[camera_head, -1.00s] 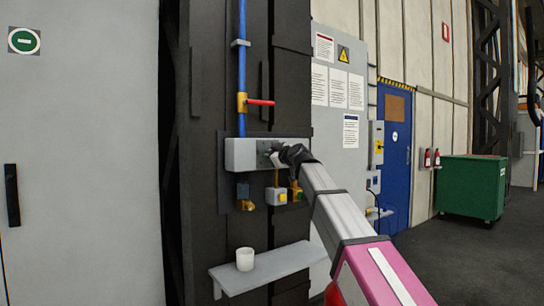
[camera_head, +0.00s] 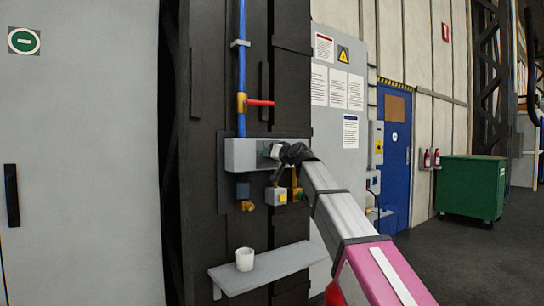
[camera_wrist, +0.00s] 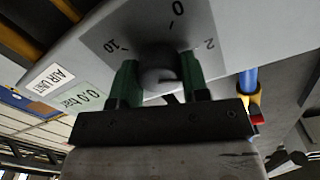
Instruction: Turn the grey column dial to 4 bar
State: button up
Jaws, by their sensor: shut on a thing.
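The grey air unit (camera_head: 247,153) is a long box on the dark column, below the blue pipe. The pale display (camera_wrist: 82,98) reads 0.0 bar, beside an AIR UNIT label (camera_wrist: 50,78). In the head view my gripper (camera_head: 274,151) reaches the unit's front and hides the dial; its pointer position is unclear.
A red-handled valve (camera_head: 258,102) is on the blue pipe above. A white cup (camera_head: 245,259) stands on the shelf (camera_head: 275,267) underneath.

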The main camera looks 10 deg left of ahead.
jog(key=m, duration=0.4)
jog(key=shift+f, duration=0.1)
jog(key=shift+m, duration=2)
jog(key=o, duration=0.9)
jog(key=shift+d, duration=0.1)
jog(key=v, duration=1)
jog(key=shift+s+d, duration=0.15)
jog(key=shift+d, duration=0.25)
